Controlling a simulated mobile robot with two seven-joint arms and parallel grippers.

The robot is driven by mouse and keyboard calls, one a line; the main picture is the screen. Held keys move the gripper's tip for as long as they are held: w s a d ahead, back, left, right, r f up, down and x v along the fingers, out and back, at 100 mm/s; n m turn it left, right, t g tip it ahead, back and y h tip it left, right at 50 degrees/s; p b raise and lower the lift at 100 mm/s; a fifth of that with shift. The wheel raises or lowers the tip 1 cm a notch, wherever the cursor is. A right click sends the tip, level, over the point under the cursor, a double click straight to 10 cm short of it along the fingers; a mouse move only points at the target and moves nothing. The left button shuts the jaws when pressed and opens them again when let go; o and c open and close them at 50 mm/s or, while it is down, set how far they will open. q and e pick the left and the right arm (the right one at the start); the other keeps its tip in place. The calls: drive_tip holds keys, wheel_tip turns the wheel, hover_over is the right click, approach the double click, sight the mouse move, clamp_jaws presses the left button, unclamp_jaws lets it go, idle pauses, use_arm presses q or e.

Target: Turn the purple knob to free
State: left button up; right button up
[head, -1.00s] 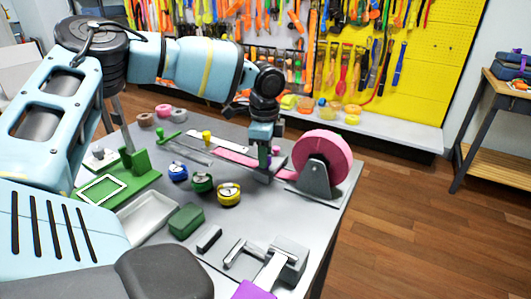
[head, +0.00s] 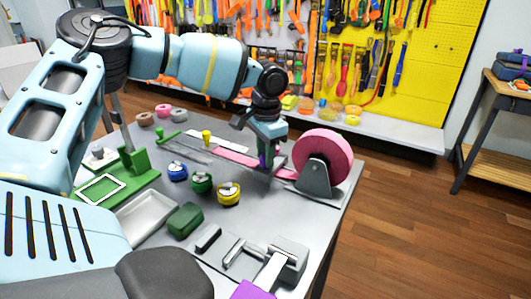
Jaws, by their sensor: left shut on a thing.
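My left gripper (head: 268,154) reaches over the table to the base of the pink strap reel, with its fingers pointing down. It is shut on the purple knob (head: 264,148), which shows only in part between and beside the fingers. The pink strap (head: 236,156) runs flat from the left toward the knob's mount. The large pink roll (head: 323,156) stands upright in a grey bracket just right of the gripper. The knob's exact angle is hard to tell. My right gripper is not in view.
Blue, green and yellow round pieces (head: 228,194) sit left of the gripper on the grey table (head: 300,215). A green block (head: 185,219), a white tray (head: 147,218) and metal buckle parts (head: 284,255) lie nearer. A tool wall (head: 440,70) stands behind.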

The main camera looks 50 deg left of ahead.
use_arm(q)
drive_tip(key=shift+n, duration=0.3)
drive_tip(key=o, duration=1)
drive_tip(key=shift+c, duration=0.2)
drive_tip(key=shift+d+r, duration=0.15)
drive_tip(key=shift+r, duration=3.8)
drive_tip(key=shift+f, duration=0.1)
